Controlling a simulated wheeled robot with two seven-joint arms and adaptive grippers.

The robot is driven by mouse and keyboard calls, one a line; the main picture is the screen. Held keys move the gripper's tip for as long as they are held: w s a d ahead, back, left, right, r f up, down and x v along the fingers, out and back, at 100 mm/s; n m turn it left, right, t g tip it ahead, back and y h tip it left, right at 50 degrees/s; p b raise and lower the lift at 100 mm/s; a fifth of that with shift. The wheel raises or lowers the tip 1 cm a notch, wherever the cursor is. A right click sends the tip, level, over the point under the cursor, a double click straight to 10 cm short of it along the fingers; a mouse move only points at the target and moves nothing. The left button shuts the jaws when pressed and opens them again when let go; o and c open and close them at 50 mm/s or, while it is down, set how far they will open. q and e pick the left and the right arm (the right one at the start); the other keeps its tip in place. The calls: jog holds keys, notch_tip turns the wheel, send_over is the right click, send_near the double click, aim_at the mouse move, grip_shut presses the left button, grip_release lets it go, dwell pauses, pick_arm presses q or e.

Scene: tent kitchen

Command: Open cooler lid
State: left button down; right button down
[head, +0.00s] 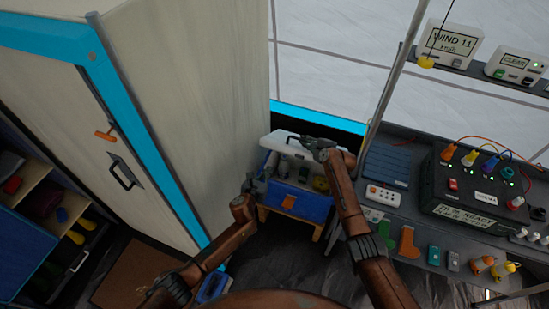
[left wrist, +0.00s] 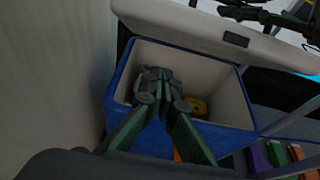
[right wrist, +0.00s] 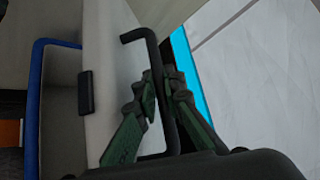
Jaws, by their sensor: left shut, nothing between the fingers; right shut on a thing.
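The blue cooler (head: 285,198) stands on a wooden stand, with its white lid (head: 283,143) raised and the inside open. In the left wrist view, the cooler (left wrist: 128,75) shows a pale interior with a yellow round thing (left wrist: 196,105) in it, and the lid (left wrist: 180,17) stands up behind. My right gripper (head: 322,145) is at the lid's right end. In the right wrist view it is shut on a dark bent handle (right wrist: 165,62) beside the white lid (right wrist: 105,65). My left gripper (head: 252,187) is shut and empty; in the left wrist view its fingertips (left wrist: 157,75) appear over the cooler's opening.
A tall pale cabinet (head: 185,100) stands close on the left of the cooler. A bench with a dark control box (head: 470,190) and a grey pole (head: 398,75) are on the right. Shelves (head: 40,190) stand at far left.

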pick_arm(q)
jog(key=w+d+r, duration=0.1)
jog(key=w+d, duration=0.1)
jog(key=w, duration=0.5)
jog(key=shift+d, duration=0.2)
jog(key=shift+w, duration=0.1)
